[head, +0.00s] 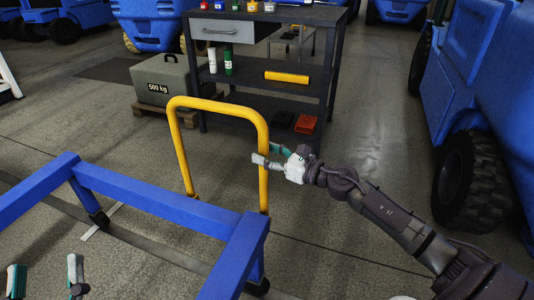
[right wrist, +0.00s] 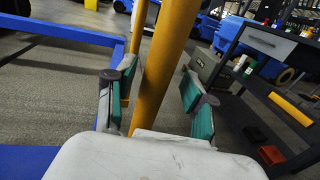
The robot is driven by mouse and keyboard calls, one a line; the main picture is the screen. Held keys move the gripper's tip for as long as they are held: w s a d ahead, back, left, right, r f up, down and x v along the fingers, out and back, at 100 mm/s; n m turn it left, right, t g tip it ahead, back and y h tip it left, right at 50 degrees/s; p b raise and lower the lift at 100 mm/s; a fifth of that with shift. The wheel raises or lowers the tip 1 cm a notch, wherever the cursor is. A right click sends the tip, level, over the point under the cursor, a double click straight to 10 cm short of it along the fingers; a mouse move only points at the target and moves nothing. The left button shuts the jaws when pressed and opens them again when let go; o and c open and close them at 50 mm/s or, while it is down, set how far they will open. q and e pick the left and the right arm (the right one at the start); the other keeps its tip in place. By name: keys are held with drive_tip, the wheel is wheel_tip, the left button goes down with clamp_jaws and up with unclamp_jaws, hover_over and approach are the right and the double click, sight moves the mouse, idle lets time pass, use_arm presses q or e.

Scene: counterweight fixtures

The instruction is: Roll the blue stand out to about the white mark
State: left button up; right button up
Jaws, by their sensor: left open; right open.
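The blue stand (head: 150,190) is a low frame of blue beams on dark casters at the lower left of the head view. Its upright yellow hoop handle (head: 215,103) rises at the far end. My right gripper (head: 273,156) is at the handle's right post. In the right wrist view the yellow post (right wrist: 165,65) stands between the open fingers, which are not closed on it. My left gripper (head: 46,278) is open and empty at the lower left edge. A white mark (head: 101,221) lies on the floor by a caster, partly hidden by the stand.
A dark workbench (head: 270,100) with a drawer and small items stands behind the handle. A grey 500 kg block (head: 165,80) sits on a pallet (head: 157,114) left of it. A blue vehicle (head: 480,90) with a big tyre stands at right. Floor between is clear.

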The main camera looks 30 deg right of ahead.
drive_tip(key=v, duration=1.2)
drive_tip(key=shift+d, duration=0.1)
